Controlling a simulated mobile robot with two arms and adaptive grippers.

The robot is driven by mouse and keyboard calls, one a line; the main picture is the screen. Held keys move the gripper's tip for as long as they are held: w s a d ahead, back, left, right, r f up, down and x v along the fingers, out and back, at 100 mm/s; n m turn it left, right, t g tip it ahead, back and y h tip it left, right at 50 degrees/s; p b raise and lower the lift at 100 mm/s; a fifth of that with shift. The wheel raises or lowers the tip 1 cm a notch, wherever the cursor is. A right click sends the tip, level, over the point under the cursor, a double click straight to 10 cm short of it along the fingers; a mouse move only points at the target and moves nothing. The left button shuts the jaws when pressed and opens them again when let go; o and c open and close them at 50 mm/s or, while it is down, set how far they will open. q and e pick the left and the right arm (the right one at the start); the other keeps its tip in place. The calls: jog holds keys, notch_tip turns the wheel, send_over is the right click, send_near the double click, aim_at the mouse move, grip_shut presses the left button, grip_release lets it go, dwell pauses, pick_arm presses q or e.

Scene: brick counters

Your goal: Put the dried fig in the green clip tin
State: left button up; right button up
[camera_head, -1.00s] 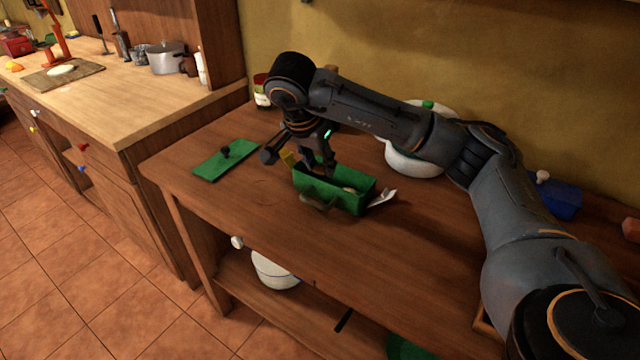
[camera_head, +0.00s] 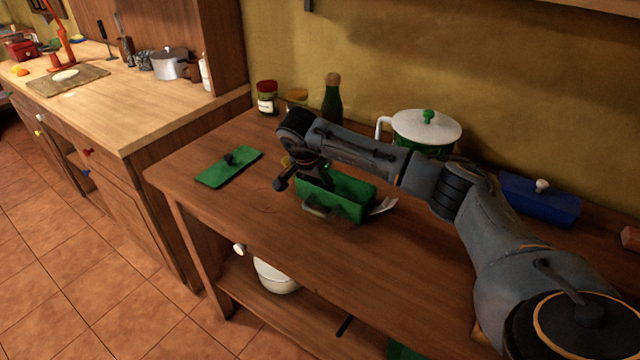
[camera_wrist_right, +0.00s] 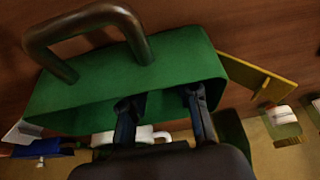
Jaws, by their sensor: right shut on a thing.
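The green clip tin (camera_head: 352,209) stands open on the wooden counter, with a handle on its front. It also fills the upper middle of the right wrist view (camera_wrist_right: 145,80). My right gripper (camera_head: 318,180) points down into the left end of the tin's opening. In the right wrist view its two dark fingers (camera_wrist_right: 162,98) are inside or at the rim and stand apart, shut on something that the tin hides. I take this to be the dried fig, which I cannot make out. My left gripper is not in view.
A green lid with a dark knob (camera_head: 229,168) lies left of the tin. A white-lidded pot (camera_head: 425,130), a green bottle (camera_head: 332,97), a jar (camera_head: 267,98) and a blue box (camera_head: 540,200) stand along the back. The counter in front of the tin is clear.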

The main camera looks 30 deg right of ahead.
jog(key=shift+f, duration=0.15)
jog(key=o, duration=0.8)
jog(key=shift+o, duration=0.2)
jog(key=v, duration=1.2)
jog(key=shift+b, duration=0.4)
jog(key=shift+s+a, duration=0.1)
